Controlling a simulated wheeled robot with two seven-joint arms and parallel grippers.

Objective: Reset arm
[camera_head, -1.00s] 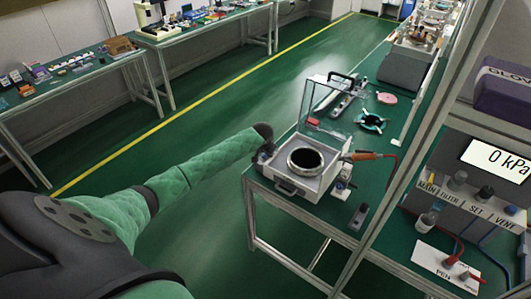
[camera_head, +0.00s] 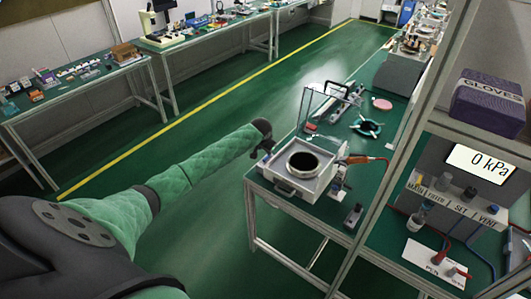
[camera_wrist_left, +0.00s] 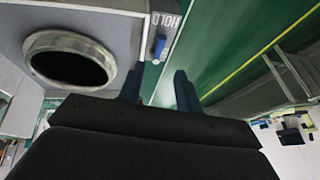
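My left arm (camera_head: 205,165) comes in from the left in a green quilted sleeve. My left gripper (camera_head: 266,148) is just left of a white box-shaped unit (camera_head: 284,182) at the bench's near left corner. The unit has a dark round opening (camera_head: 304,162) and a raised clear lid. In the left wrist view the two dark fingers (camera_wrist_left: 160,88) are apart with nothing between them. The round opening (camera_wrist_left: 70,60) lies to their left, and a blue lever (camera_wrist_left: 159,46) by a "HOLD" label is just beyond the fingertips. My right gripper is in no view.
The green bench (camera_head: 335,210) also carries a teal ring-shaped part (camera_head: 366,127) and a pink disc (camera_head: 382,104). Open floor (camera_head: 215,110) lies left.

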